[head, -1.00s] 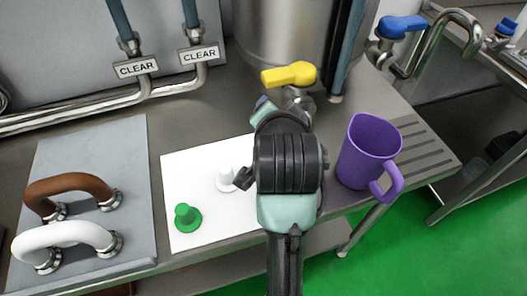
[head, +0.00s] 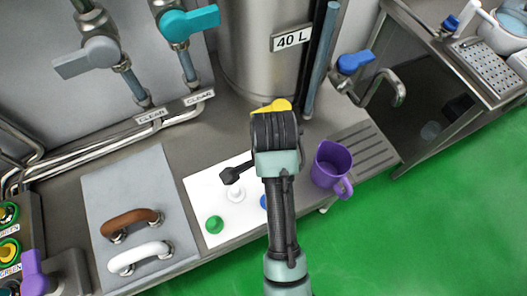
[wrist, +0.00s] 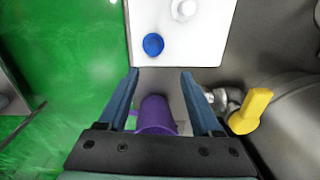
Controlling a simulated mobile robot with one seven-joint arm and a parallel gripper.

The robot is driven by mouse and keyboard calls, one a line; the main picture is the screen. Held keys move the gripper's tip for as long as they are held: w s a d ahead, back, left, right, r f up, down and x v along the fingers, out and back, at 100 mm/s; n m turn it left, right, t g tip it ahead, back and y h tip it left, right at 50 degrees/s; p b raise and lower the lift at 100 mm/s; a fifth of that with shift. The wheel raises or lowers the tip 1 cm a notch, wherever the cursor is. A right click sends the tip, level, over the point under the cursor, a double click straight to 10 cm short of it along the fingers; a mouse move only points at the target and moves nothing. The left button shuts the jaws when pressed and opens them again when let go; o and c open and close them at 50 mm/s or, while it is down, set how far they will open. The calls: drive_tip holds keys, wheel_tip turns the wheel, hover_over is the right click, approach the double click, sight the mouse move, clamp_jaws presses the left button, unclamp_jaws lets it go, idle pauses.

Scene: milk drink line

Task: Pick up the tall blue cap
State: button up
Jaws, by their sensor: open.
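The blue cap (wrist: 153,44) stands on the white mat (wrist: 205,45) and is seen from above in the wrist view, so its height is hard to judge. In the head view only a sliver of the blue cap (head: 263,202) shows beside my arm. My gripper (wrist: 160,72) is open and empty, its two blue fingers pointing toward the mat edge near the cap. The cap lies beyond the fingertips, not between them.
A white cap (head: 236,195) and a green cap (head: 214,224) share the mat. A purple jug (head: 331,168) stands to the right; it shows between my fingers in the wrist view. The tank tap's yellow handle (wrist: 250,110) is close by. Brown and white handles (head: 140,257) lie left.

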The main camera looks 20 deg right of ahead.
drive_tip(key=f, duration=0.4)
drive_tip(key=f+p, duration=0.1)
drive_tip(key=f, duration=0.3)
drive_tip(key=s+f+p, duration=0.1)
drive_tip(key=f, duration=0.3)
drive_tip(key=shift+a+f, duration=0.15)
drive_tip(key=shift+f, duration=0.1)
clamp_jaws()
idle(0.3)
